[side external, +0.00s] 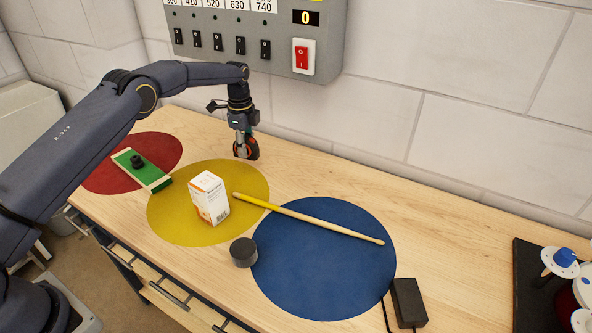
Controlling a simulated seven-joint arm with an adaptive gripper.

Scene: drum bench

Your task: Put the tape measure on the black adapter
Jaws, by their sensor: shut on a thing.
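My gripper (243,150) points down near the back edge of the yellow circle. It is shut on a small dark object with orange-red parts, which looks like the tape measure (253,150). The fingers hide part of it, and I cannot tell whether it is clear of the bench. The black adapter (408,302) is a dark box with a cable, lying at the front right, just beyond the right edge of the blue circle. My gripper is far to the left of it and behind it.
A white-orange box (209,198) stands on the yellow circle (172,222). A drumstick (310,218) reaches from there across the blue circle (320,275). A black cylinder (243,252) stands between circles. A green block (141,170) lies on the red circle (165,146). A switch panel (280,68) hangs behind.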

